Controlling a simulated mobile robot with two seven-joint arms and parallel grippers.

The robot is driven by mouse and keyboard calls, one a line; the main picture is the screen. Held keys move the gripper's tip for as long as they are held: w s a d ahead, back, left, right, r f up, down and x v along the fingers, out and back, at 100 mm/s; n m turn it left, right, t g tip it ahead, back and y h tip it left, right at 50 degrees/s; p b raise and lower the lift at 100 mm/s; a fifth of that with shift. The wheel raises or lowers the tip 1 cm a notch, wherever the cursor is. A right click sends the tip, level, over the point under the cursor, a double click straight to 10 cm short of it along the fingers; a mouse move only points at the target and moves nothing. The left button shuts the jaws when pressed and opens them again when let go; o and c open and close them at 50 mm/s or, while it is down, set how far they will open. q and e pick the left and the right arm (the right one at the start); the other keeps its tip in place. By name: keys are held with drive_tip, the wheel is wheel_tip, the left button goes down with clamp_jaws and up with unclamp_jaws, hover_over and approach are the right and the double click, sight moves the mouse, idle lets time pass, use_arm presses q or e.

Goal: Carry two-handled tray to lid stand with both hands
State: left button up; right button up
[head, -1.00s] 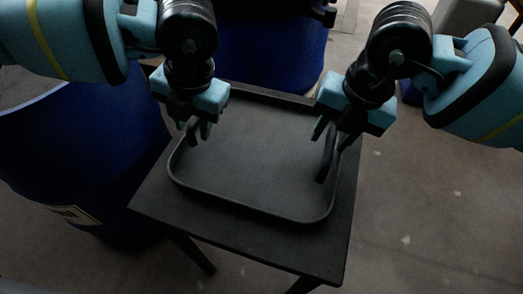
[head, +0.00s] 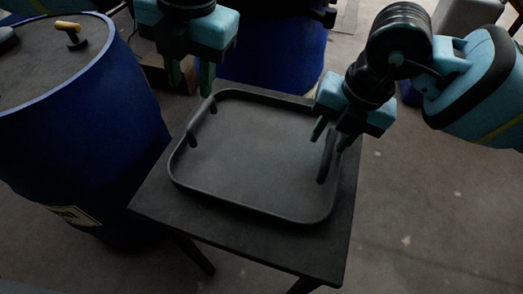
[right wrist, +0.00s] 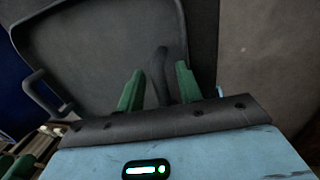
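The dark grey two-handled tray (head: 255,160) lies flat on a small dark square table (head: 240,238). Its left handle (head: 199,121) stands free, and its right handle (head: 326,160) is at my right gripper. My left gripper (head: 190,78) is open and empty, above and behind the left handle. My right gripper (head: 331,136) is open at the right handle. In the right wrist view the right handle (right wrist: 161,75) stands between the two green fingers, with a gap visible beside it. I cannot tell which thing is the lid stand.
A large blue vat (head: 85,140) stands close on the left, with a yellow-handled tool (head: 70,32) on its grey top. Another blue vat (head: 270,50) stands behind the table. The floor on the right (head: 430,210) is clear.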

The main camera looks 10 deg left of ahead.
wheel_tip(320, 180, up, 12)
drive_tip(key=d, duration=0.2)
drive_tip(key=shift+s+d+f, duration=0.15)
drive_tip(key=shift+s, duration=0.1)
idle(0.4)
drive_tip(key=shift+s, duration=0.1)
idle(0.4)
